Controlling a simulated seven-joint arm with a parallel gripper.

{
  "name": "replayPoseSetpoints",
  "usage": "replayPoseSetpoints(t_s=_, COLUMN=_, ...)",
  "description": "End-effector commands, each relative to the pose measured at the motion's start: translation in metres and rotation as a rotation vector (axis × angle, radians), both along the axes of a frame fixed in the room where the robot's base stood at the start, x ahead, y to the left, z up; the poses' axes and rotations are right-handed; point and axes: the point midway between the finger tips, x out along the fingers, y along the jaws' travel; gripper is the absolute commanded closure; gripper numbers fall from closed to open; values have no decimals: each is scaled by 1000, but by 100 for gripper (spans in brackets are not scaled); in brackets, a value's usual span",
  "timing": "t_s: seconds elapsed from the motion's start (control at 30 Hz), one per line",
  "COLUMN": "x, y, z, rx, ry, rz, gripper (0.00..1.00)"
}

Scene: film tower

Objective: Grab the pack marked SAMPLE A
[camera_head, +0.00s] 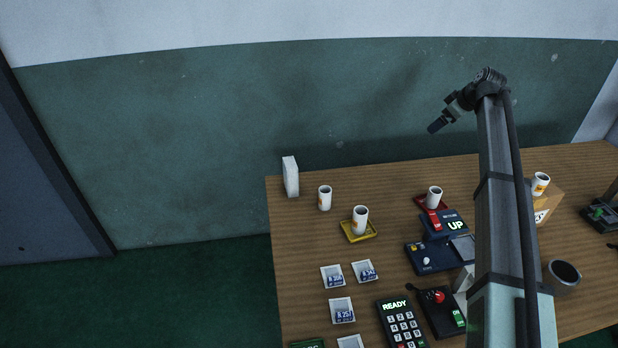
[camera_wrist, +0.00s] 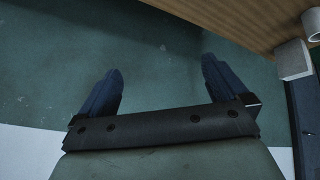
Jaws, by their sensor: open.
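I cannot read SAMPLE A on anything in view, so I cannot tell which thing is that pack. A plain white upright box (camera_head: 290,176) stands at the table's back left corner, its marking not visible. Several small white packets with blue labels, one of them here (camera_head: 332,276), lie at the front left; their print is too small to read surely. My gripper (camera_head: 437,126) is in the air above and behind the table, against the green wall. In the wrist view my gripper (camera_wrist: 160,85) has its fingers wide apart with nothing between them. A pale box (camera_wrist: 292,60) shows at the right there.
White canisters (camera_head: 325,198) stand on the wooden table (camera_head: 300,230), one on a yellow tray (camera_head: 345,236). A keypad (camera_head: 402,325), joystick box (camera_head: 440,312), blue device (camera_head: 425,258), dark mug (camera_head: 562,278) and cardboard box (camera_head: 548,202) crowd the front and right. My arm hides part of the table.

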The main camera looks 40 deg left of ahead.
Motion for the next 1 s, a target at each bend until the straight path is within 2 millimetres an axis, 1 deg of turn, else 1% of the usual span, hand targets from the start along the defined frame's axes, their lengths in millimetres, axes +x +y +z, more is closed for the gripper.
replayPoseSetpoints(t_s=0.03, x=-10, y=35, z=3, rx=2, ry=5, rz=54, gripper=0)
replayPoseSetpoints(t_s=0.07, x=-17, y=53, z=3, rx=1, ry=9, rz=85, gripper=0)
replayPoseSetpoints(t_s=0.1, x=-27, y=77, z=5, rx=1, ry=12, rz=126, gripper=0)
replayPoseSetpoints(t_s=0.17, x=-43, y=111, z=7, rx=1, ry=16, rz=186, gripper=0)
replayPoseSetpoints(t_s=0.2, x=-54, y=134, z=8, rx=0, ry=21, rz=227, gripper=0)
replayPoseSetpoints(t_s=0.27, x=-71, y=166, z=9, rx=-4, ry=25, rz=288, gripper=0)
replayPoseSetpoints(t_s=0.3, x=-84, y=187, z=10, rx=-11, ry=28, rz=330, gripper=0)
replayPoseSetpoints(t_s=0.37, x=-104, y=217, z=10, rx=-26, ry=31, rz=394, gripper=0)
replayPoseSetpoints(t_s=0.4, x=-117, y=236, z=9, rx=-40, ry=34, rz=436, gripper=0)
replayPoseSetpoints(t_s=0.47, x=-138, y=262, z=6, rx=-70, ry=34, rz=501, gripper=0)
replayPoseSetpoints(t_s=0.5, x=-152, y=278, z=4, rx=-95, ry=35, rz=545, gripper=0)
replayPoseSetpoints(t_s=0.57, x=-173, y=300, z=-1, rx=-142, ry=34, rz=611, gripper=0)
replayPoseSetpoints(t_s=0.6, x=-187, y=312, z=-5, rx=-179, ry=33, rz=656, gripper=0)
replayPoseSetpoints(t_s=0.7, x=-221, y=340, z=-15, rx=-287, ry=30, rz=766, gripper=0)
replayPoseSetpoints(t_s=0.8, x=-250, y=359, z=-25, rx=-401, ry=27, rz=863, gripper=0)
replayPoseSetpoints(t_s=0.9, x=-274, y=372, z=-31, rx=-498, ry=27, rz=939, gripper=0)
replayPoseSetpoints(t_s=1.0, x=-290, y=380, z=-36, rx=-569, ry=27, rz=990, gripper=0)
